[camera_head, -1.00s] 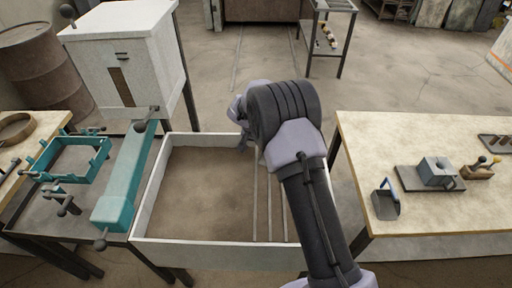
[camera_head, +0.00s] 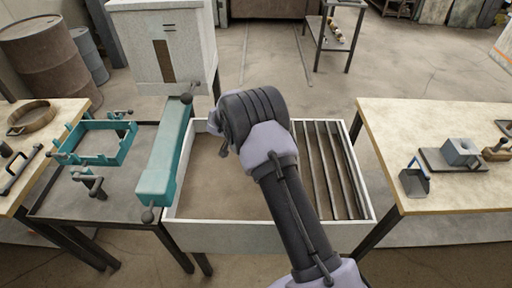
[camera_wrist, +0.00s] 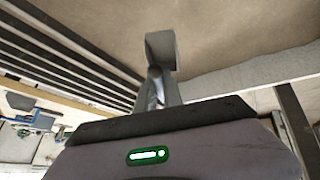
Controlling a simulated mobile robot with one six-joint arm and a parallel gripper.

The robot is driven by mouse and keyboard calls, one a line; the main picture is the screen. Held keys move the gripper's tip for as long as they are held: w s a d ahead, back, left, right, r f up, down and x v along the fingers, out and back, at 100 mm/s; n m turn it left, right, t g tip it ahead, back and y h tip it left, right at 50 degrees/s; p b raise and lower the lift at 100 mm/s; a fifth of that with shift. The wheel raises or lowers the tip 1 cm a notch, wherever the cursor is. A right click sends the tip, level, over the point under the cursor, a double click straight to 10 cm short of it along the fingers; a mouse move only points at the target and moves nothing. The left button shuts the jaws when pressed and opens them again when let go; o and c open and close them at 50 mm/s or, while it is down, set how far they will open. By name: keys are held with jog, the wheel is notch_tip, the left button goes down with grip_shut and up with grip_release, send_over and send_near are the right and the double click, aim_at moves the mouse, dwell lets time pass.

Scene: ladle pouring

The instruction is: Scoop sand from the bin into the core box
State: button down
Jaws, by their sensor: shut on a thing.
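The bin (camera_head: 215,236) is a wide, white-walled box with brown sand (camera_head: 200,185) in its left part. My gripper (camera_head: 222,132) is over the bin, mostly hidden behind my wrist in the head view. In the wrist view my gripper (camera_wrist: 157,88) is shut on a grey tool (camera_wrist: 161,48), seemingly a small ladle, above the sand. Whether it holds sand cannot be seen. A grey block with a round hole, seemingly the core box (camera_head: 461,151), sits on a dark plate on the right table.
Dark slats (camera_head: 328,170) cover the bin's right side. A teal beam (camera_head: 165,160) and teal frame (camera_head: 100,145) stand left, with a white hopper (camera_head: 160,50) behind.

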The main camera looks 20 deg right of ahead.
jog(key=shift+t+h, duration=0.9)
jog(key=f+b, duration=0.2)
jog(key=b, duration=0.1)
jog(key=s+a+f+b, duration=0.1)
jog(key=f+b, duration=0.1)
jog(key=b, duration=0.2)
jog(key=f+b, duration=0.2)
jog(key=b, duration=0.2)
jog(key=shift+s+a+f, duration=0.2)
jog(key=shift+s+a, duration=0.1)
jog(key=shift+a, duration=0.05)
jog(key=s+a+f+g+y+p, duration=0.2)
jog(key=s+a+g+y+p, duration=0.1)
jog(key=s+a+p, duration=0.4)
notch_tip(320, 180, up, 12)
jog(key=w+d+p, duration=0.1)
jog(key=p, duration=0.6)
jog(key=shift+w+d+r+y+p, duration=0.2)
jog(key=shift+d+r+y+p, duration=0.05)
jog(key=shift+d+y+p, duration=0.1)
